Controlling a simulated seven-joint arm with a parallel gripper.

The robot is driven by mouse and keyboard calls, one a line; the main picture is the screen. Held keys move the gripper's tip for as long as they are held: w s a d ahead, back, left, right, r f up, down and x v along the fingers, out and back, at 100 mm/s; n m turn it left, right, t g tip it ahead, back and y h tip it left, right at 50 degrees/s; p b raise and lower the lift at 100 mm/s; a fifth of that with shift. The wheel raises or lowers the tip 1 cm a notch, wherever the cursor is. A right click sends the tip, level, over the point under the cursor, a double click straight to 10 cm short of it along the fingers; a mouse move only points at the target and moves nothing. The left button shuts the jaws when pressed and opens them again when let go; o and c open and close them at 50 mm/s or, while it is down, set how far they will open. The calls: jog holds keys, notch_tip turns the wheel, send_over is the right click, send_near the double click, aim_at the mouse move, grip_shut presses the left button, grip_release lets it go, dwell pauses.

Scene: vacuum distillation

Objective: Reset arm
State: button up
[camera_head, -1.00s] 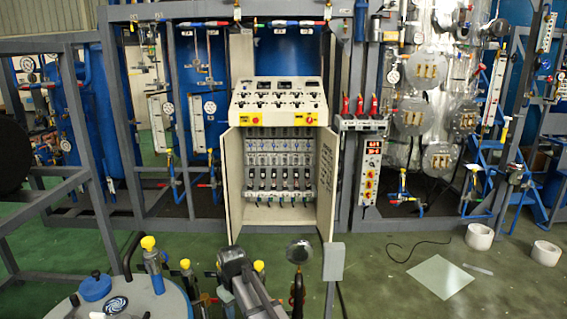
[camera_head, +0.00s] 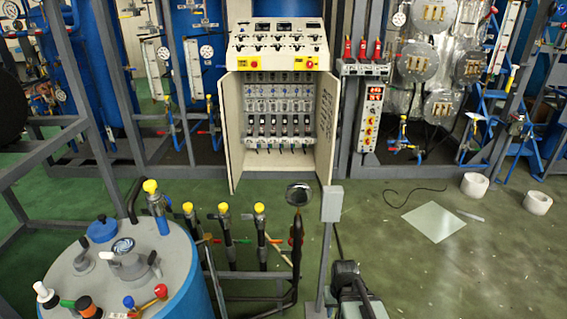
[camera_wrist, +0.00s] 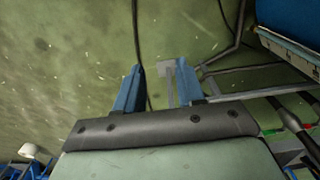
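My gripper (camera_wrist: 158,82) shows its two blue fingers apart in the wrist view, with nothing held between them. It points down toward the green floor. Behind the gap, a small grey box on a post (camera_wrist: 172,68) shows lower down. In the head view a dark part of my arm (camera_head: 350,285) is at the bottom, right of centre and just right of the grey post box (camera_head: 332,204). The fingers cannot be made out in the head view.
A round tank (camera_head: 180,262) with yellow-capped valves stands at lower left. An open control cabinet (camera_head: 280,120) is at centre back. Steel frames (camera_head: 355,105) line the back. The floor at right is mostly clear, with a pale sheet (camera_head: 434,222) and two white rings (camera_head: 475,184).

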jog(key=s+f+g, duration=0.3)
jog(key=s+f, duration=0.7)
jog(key=s, duration=0.4)
jog(key=s+f+g, duration=0.3)
jog(key=s+f, duration=0.7)
jog(key=s, duration=0.5)
jog(key=shift+s+g, duration=0.2)
jog(key=shift+g, duration=0.2)
jog(key=shift+w+a, duration=0.1)
